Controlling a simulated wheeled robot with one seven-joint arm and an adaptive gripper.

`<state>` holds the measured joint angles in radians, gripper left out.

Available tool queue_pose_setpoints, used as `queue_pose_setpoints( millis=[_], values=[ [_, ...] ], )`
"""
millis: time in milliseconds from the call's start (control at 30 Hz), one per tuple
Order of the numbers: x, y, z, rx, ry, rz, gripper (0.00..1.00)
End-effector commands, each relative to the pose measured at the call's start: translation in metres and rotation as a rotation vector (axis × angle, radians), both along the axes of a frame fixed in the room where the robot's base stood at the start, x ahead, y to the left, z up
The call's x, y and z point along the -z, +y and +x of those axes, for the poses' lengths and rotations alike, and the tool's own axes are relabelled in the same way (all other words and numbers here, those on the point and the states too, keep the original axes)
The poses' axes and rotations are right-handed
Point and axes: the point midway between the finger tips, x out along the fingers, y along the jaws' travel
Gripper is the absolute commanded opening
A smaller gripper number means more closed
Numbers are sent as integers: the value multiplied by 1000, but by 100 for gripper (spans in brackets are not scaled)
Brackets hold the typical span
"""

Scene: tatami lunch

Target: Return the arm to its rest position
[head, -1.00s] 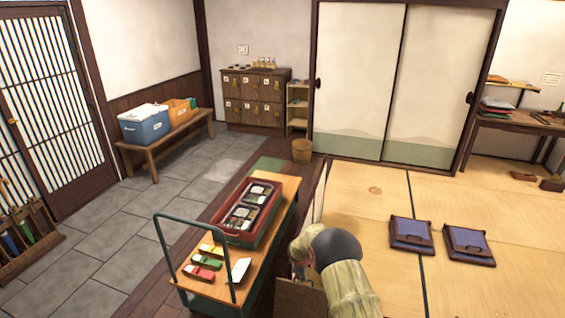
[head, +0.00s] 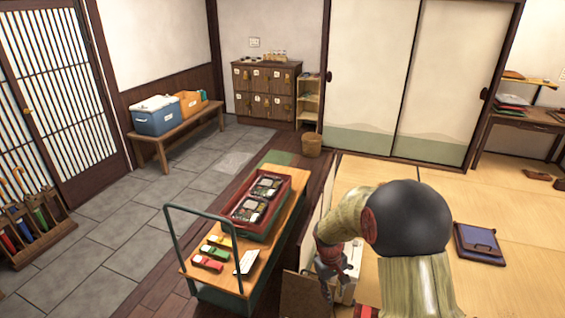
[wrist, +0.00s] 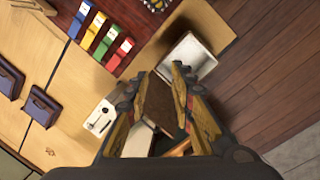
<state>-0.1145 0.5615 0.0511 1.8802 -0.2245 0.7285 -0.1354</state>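My gripper (head: 338,278) hangs low to the right of the wooden cart in the head view, with my arm folded above it. In the wrist view my gripper (wrist: 158,76) shows its two fingers spread apart, with no object held between them. Beyond the fingers is a brown panel (wrist: 157,102) with pale and dark pieces near it. My arm hides part of the tatami and what lies under it.
The cart (head: 262,258) carries a red tray (head: 284,213) of boxes and several coloured bundles. In the wrist view, coloured bundles and a white tray (wrist: 186,58) lie near the fingers.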

Motion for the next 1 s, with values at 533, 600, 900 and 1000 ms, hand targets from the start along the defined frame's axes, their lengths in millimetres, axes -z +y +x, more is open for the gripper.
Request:
queue_pose_setpoints(
  millis=[533, 600, 900, 1000],
  values=[
    [-164, -10, -142, 269, -103, 91, 24],
    [-178, -10, -160, 292, -123, 104, 24],
    [-228, -12, -229, 357, -243, 169, 24],
    [-241, -13, -247, 366, -298, 189, 24]
  ],
)
